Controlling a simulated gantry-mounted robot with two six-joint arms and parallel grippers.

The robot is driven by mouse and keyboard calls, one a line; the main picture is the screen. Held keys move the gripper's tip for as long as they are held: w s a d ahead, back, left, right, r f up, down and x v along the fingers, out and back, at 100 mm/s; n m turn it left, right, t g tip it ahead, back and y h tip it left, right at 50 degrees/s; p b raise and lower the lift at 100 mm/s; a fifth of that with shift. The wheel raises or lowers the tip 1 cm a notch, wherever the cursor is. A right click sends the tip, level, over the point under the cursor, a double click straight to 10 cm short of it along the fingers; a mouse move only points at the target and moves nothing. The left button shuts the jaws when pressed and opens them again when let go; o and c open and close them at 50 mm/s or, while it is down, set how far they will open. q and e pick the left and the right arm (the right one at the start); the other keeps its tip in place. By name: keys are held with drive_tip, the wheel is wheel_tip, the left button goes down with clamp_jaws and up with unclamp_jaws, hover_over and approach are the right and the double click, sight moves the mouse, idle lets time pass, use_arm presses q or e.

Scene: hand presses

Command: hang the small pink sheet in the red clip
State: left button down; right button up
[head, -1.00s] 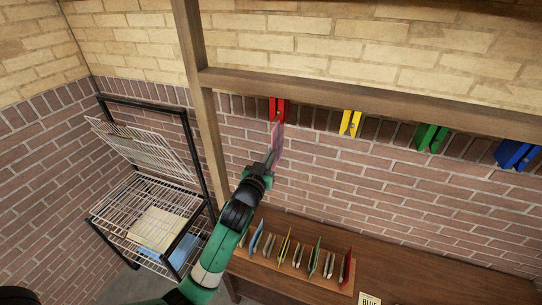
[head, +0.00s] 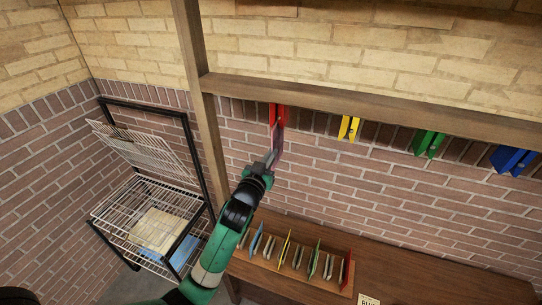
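The red clip (head: 277,112) hangs under the wooden beam, leftmost in the row of clips. The small pink sheet (head: 277,141) is upright just below it, seen nearly edge-on. Its top edge is at the clip's lower end; I cannot tell whether it is between the jaws. My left gripper (head: 270,158) is shut on the lower part of the sheet, with its arm reaching up from below. My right gripper is not in view.
Yellow (head: 349,128), green (head: 429,143) and blue (head: 514,160) clips hang to the right along the wooden beam (head: 380,107). A rack of coloured dividers (head: 290,262) stands on the wooden table below. A wire drying rack (head: 122,215) stands at the left, beyond a wooden post (head: 195,80).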

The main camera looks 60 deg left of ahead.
use_arm(q)
drive_tip(key=shift+r+p, duration=1.1)
drive_tip(key=shift+r, duration=0.3)
drive_tip(key=c, duration=0.8)
unclamp_jaws()
drive_tip(key=shift+o, duration=0.2)
drive_tip(key=p+v, duration=0.1)
drive_tip(key=v, duration=0.6)
drive_tip(key=shift+p, duration=0.35)
